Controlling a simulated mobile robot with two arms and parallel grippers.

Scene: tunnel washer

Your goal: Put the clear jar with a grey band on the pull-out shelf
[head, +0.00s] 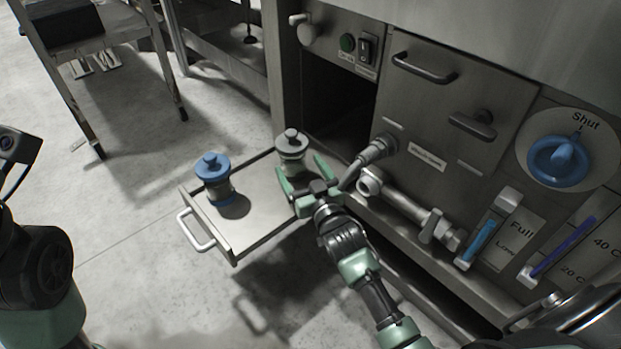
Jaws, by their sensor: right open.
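The clear jar with a grey lid and grey band (291,153) stands upright on the pull-out shelf (262,221), at its far end near the machine. My right gripper (303,174) is open, with its green fingers pointing at this jar. A second clear jar with a blue lid (213,180) stands on the same shelf, to the left. My left arm shows at the left edge, but its gripper is out of view.
The shelf has a front handle (196,230) and low rims. The machine front at right carries a hose fitting (376,151), a pipe, a blue dial (558,160) and blue levers. A metal-legged table (90,40) stands at the upper left. Bare floor lies left of the shelf.

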